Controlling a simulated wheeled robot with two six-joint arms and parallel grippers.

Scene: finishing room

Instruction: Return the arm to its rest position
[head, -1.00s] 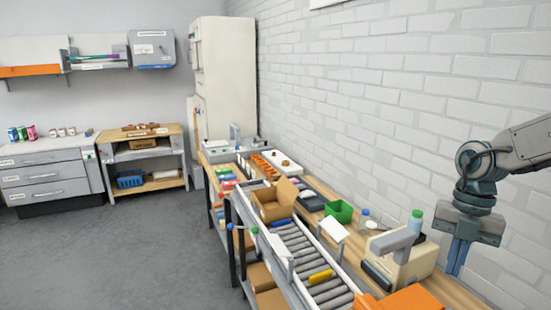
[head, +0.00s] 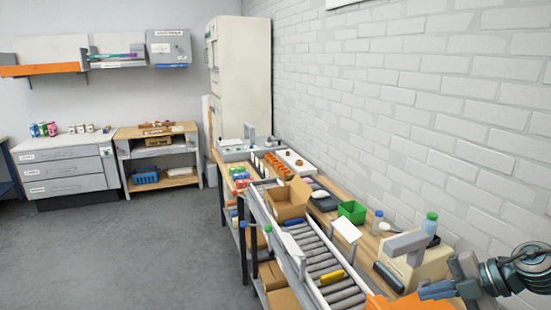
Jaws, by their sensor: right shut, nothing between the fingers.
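My right gripper (head: 437,290) is at the lower right in the head view. Its blue fingers are shut with nothing between them and point left. It is in front of the beige box-like device with a grey arm (head: 418,262) and close to the orange surface (head: 400,303) at the bottom edge. Part of the right arm runs out of the picture at the right edge. My left gripper is not in view.
A roller conveyor (head: 312,252) carries an open cardboard box (head: 287,202) and a yellow item (head: 332,276). A green bin (head: 352,211) and a green-capped bottle (head: 430,224) stand on the wooden bench behind it. A white brick wall (head: 400,120) bounds the right side. The floor at left is clear.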

